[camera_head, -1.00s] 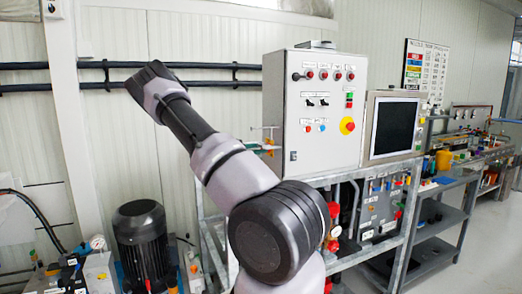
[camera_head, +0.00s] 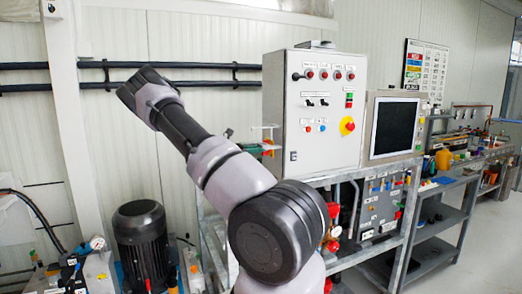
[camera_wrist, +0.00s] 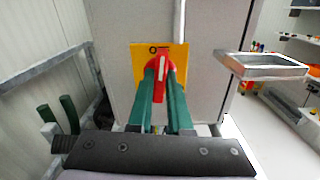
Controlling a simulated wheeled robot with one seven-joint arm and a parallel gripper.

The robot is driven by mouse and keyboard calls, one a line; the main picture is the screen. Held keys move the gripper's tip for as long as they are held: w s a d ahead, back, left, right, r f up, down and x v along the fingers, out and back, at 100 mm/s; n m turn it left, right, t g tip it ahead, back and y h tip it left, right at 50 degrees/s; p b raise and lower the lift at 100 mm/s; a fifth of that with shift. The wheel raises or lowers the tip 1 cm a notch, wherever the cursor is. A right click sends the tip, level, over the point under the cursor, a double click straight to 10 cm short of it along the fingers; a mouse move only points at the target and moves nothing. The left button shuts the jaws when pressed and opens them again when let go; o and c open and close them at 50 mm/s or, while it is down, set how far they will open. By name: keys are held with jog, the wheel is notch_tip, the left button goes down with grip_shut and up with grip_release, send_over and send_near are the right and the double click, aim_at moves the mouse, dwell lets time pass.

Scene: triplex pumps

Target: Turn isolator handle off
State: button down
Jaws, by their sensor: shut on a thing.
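The isolator handle (camera_wrist: 161,64) is red with a white stripe. It sits on a yellow plate (camera_wrist: 178,52) on the cabinet side in the wrist view, and its stripe stands about upright. An "O" mark shows at the plate's top left. My gripper (camera_wrist: 160,77) has green fingers on either side of the handle and is shut on it. My green fingers show beside that side.
A monitor (camera_head: 393,127) stands right of the cabinet on a metal frame (camera_head: 345,260). A metal tray-like part (camera_wrist: 262,66) juts out to the right in the wrist view. A black motor (camera_head: 141,235) stands lower left. Black pipes (camera_head: 225,67) run along the wall.

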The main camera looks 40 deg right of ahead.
jog(key=shift+n, duration=0.6)
jog(key=c, duration=0.8)
grip_release()
jog(key=shift+c, duration=0.2)
jog(key=shift+a, duration=0.1)
jog(key=v, duration=1)
jog(key=shift+a, duration=0.35)
jog(key=shift+s, duration=0.1)
